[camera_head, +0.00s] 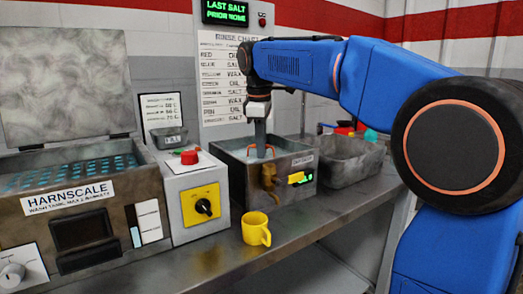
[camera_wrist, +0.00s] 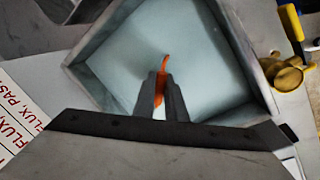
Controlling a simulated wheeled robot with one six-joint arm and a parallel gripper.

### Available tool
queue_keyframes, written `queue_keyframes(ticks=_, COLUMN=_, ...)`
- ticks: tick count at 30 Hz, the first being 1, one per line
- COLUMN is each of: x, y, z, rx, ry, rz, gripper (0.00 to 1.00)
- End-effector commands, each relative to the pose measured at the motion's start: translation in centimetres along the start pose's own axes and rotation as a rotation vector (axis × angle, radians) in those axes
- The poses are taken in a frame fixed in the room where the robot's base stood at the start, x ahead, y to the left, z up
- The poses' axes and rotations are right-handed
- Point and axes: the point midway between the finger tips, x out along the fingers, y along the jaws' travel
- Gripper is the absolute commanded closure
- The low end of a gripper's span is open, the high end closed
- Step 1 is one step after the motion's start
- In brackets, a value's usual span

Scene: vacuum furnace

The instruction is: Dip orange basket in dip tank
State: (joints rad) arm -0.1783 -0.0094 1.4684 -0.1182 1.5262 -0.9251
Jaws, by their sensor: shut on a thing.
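My gripper (camera_head: 261,140) reaches down into the open top of the grey metal dip tank (camera_head: 244,178). It is shut on the orange basket (camera_head: 271,151), of which only thin orange parts show at the fingertips, inside the tank's rim. In the wrist view my gripper (camera_wrist: 163,88) holds an orange handle (camera_wrist: 165,64) over the tank's pale blue surface, with the tank wall (camera_wrist: 235,48) around it. The basket's body is hidden, so I cannot tell how deep it sits in the liquid.
A brass tap with a yellow handle (camera_head: 297,178) projects from the tank's front. A yellow mug (camera_head: 255,229) stands near the bench's front edge. A grey control box (camera_head: 180,188) and a wash tank (camera_head: 65,225) stand left.

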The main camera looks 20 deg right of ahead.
Motion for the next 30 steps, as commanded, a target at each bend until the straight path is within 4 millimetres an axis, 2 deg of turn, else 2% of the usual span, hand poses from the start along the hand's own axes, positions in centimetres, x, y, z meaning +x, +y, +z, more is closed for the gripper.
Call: queue_keyframes(ticks=30, x=-6.2, y=1.3, z=0.0, rx=0.0, ry=0.001, rz=0.002, gripper=1.0)
